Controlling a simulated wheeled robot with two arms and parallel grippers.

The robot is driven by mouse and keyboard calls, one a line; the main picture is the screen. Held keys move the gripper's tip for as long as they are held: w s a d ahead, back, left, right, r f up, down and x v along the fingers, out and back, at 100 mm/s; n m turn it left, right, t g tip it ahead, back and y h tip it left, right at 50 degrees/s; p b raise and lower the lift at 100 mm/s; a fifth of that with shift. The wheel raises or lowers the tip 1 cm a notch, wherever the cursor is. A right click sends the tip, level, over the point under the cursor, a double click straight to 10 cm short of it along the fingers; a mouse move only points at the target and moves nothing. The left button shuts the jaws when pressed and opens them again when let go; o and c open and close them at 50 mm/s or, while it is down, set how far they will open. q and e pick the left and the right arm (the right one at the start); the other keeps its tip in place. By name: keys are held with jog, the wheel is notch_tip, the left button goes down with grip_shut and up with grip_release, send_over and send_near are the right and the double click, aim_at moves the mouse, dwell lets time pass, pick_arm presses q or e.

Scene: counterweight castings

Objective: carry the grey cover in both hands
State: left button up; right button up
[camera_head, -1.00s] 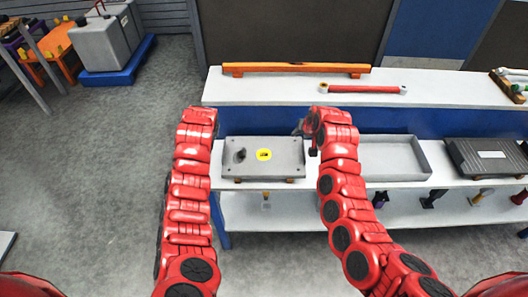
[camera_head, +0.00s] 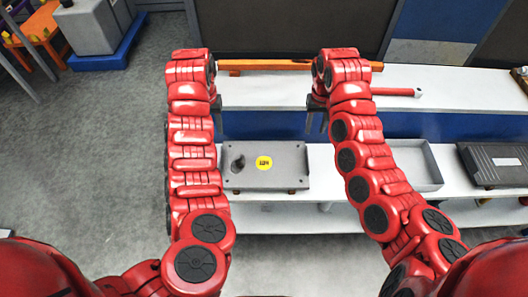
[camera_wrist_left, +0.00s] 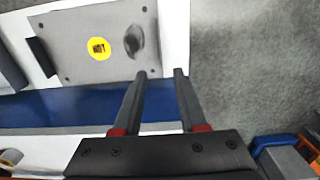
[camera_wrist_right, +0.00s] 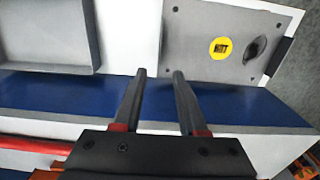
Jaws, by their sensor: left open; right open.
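The grey cover (camera_head: 275,178) is a flat plate with a yellow round label, a dark knob-like part and corner holes. It lies on the white lower shelf between my arms. It also shows in the left wrist view (camera_wrist_left: 75,50) and in the right wrist view (camera_wrist_right: 200,50). My left gripper (camera_head: 216,103) is open and empty, beyond the cover's far left corner; its fingers show apart in the left wrist view (camera_wrist_left: 160,73). My right gripper (camera_head: 316,118) is open and empty, beyond the far right corner; its fingers show apart in the right wrist view (camera_wrist_right: 160,74). Neither touches the cover.
The white upper shelf (camera_head: 450,100) holds an orange bar (camera_head: 270,65) and a red rod (camera_head: 395,92). A grey tray (camera_head: 432,185) and a dark ribbed casting (camera_head: 490,175) stand right of the cover. Open floor (camera_head: 95,170) lies to the left.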

pick_arm(q)
jog(key=f, duration=1.7)
jog(key=shift+s+f, duration=0.1)
jog(key=shift+s, duration=0.1)
pick_arm(e)
jog(key=f, duration=1.7)
jog(key=shift+s+f, duration=0.1)
jog(key=shift+s, duration=0.1)
pick_arm(q)
jog(key=shift+c, duration=0.2)
pick_arm(e)
jog(key=shift+c, duration=0.2)
pick_arm(q)
grip_shut()
pick_arm(e)
grip_shut()
